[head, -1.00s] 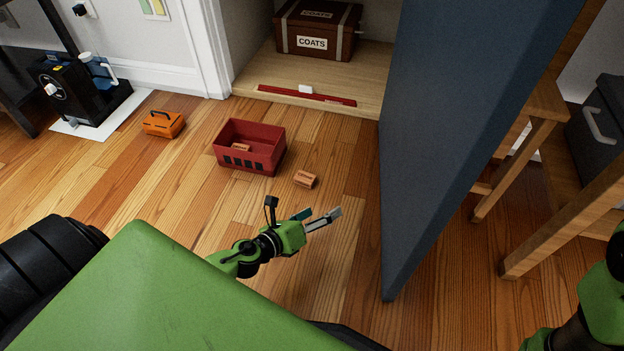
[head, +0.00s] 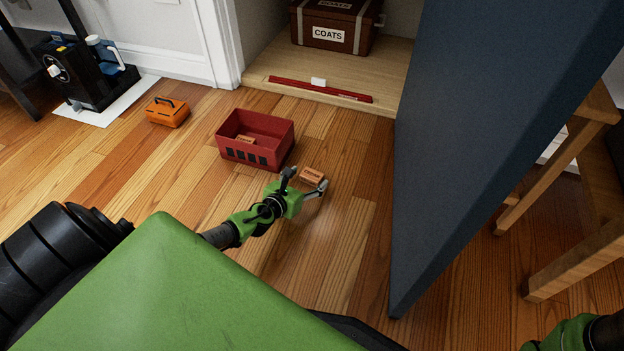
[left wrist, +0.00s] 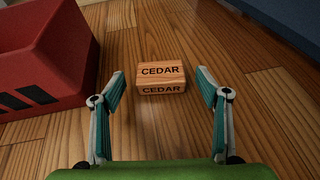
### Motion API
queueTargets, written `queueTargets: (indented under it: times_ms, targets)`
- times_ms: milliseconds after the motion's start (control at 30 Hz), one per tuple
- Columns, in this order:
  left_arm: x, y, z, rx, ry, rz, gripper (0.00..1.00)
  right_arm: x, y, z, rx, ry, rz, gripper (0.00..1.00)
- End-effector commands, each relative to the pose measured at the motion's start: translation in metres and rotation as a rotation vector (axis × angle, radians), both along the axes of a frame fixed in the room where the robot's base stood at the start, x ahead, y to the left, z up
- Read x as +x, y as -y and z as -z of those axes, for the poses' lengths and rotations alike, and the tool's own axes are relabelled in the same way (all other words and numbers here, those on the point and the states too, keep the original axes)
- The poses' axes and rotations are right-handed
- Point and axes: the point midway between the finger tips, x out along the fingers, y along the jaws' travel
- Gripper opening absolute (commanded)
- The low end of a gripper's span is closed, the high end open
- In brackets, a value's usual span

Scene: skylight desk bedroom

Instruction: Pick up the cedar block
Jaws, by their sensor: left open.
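A small wooden cedar block (head: 312,175) lies on the floor just right of the red crate. In the left wrist view the block (left wrist: 161,77) shows its CEDAR label on two faces and lies ahead, roughly centred between the fingers. My left gripper (head: 318,188) is open and empty, close to the block on its near side. In the left wrist view the left gripper's fingers (left wrist: 158,92) stand wide apart, and the block is not held. My right gripper is not in view; only a piece of my right arm shows at the bottom right.
The red crate (head: 228,151) stands just left of the block, with another small wooden block (head: 245,139) inside. A blue door (head: 490,150) stands to the right. An orange toolbox (head: 167,113) is farther left. A red bar (head: 300,88) lies on the closet floor, before a COATS trunk (head: 330,30).

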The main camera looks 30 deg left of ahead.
Motion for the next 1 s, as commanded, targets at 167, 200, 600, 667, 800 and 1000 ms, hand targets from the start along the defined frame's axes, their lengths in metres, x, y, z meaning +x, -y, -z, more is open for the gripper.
queueTargets:
  times_ms: [167,200,600,667,800,1000]
  targets:
    - [0.029,-0.001,0.011,-0.001,0.003,0.000,0.68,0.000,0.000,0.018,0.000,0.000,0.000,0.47]
    - [0.034,-0.002,0.012,-0.001,0.003,0.000,0.68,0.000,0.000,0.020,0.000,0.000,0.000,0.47]
    - [0.042,-0.002,0.013,-0.001,0.001,0.002,0.58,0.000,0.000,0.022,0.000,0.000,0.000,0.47]
    - [0.042,-0.002,0.013,-0.001,0.001,0.002,0.42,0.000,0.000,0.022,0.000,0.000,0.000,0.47]
    - [0.042,-0.002,0.013,-0.002,0.001,0.001,0.29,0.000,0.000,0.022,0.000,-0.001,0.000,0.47]
    - [0.042,-0.002,0.013,-0.002,0.001,0.001,0.29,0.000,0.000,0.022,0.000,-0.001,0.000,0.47]
